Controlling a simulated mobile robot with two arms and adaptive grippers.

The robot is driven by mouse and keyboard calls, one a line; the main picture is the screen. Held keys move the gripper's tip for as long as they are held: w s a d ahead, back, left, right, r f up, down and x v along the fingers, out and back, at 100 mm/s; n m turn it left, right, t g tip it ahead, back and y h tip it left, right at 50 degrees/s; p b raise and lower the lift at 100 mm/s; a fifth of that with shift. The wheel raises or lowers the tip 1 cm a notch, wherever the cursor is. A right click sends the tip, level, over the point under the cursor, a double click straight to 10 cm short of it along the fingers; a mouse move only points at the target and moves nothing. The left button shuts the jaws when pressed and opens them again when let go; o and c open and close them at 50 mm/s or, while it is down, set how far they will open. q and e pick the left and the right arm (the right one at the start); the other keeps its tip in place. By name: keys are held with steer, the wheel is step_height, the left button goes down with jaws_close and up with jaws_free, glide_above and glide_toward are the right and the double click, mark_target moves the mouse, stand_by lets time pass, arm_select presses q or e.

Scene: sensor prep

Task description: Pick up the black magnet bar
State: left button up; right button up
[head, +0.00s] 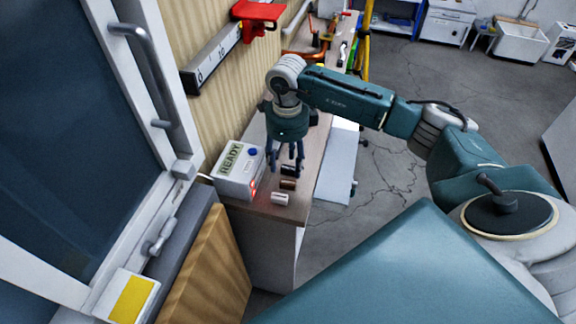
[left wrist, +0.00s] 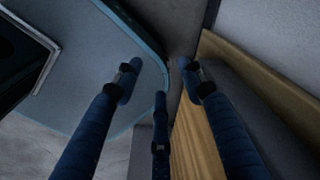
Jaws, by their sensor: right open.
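The black magnet bar (head: 289,169) lies on the bench near its front end, at the back of a short row of small bars. My right gripper (head: 286,158) points down just above and behind it, fingers apart. The fingers partly overlap the bar's area in the head view, and I cannot tell whether they touch it. My left gripper (left wrist: 160,82) shows only in the left wrist view, with its fingers spread and nothing between them.
A brown bar (head: 288,184) and a white bar (head: 280,198) lie in front of the black one. A white box with a READY display (head: 238,172) stands close on the left. The wall rail with a red holder (head: 258,14) is behind. Open floor (head: 400,175) lies right.

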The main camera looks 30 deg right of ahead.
steer(key=shift+f, duration=0.95)
steer(key=c, duration=1.2)
steer(key=shift+o, duration=0.2)
steer(key=shift+r, duration=0.15)
